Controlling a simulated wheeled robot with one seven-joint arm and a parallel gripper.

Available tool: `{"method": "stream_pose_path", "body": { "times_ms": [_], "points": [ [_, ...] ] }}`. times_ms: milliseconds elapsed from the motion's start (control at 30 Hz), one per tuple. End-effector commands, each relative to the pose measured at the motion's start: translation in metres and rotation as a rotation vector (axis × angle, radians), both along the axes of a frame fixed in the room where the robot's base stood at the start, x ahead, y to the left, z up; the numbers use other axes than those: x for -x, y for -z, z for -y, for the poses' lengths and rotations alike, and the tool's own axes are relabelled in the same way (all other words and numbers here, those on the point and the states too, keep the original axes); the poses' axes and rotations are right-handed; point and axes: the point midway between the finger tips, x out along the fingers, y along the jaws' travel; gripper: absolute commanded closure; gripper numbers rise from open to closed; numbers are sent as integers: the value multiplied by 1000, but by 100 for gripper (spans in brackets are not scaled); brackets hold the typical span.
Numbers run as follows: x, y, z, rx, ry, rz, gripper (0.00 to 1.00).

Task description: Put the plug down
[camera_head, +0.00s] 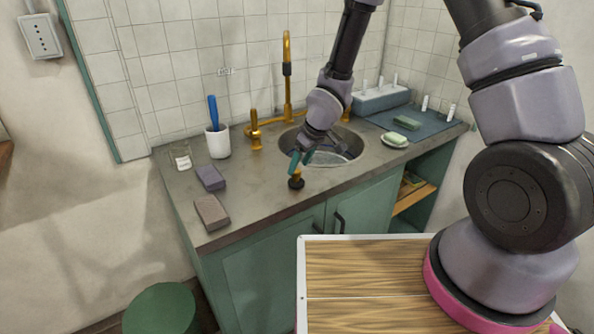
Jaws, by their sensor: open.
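The plug (296,182) is a small dark piece with a brass-coloured top. It stands on the grey counter (253,200), near the front edge and in front of the round sink (340,158). My gripper (298,164) has teal fingers and is right above the plug, pointing down. The jaws are open, with the fingertips close around or just above the plug's top. I cannot tell whether they touch it.
A brass tap (287,85) stands behind the sink. A soap dish (394,140) and a blue mat (430,125) are on the right. Bare counter lies left of the plug.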

Motion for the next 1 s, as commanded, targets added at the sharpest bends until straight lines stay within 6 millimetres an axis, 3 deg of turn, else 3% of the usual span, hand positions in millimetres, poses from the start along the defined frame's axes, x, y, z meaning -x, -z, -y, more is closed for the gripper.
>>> {"method": "stream_pose_path", "body": {
  "times_ms": [100,300,767,867,1000],
  "points": [
    [6,-29,9,-1,2,4,32],
    [15,-61,19,-3,1,3,32],
    [18,-86,31,8,20,9,32],
    [12,-110,52,29,93,33,32],
    [8,-168,101,58,281,76,32]
  ]
}}
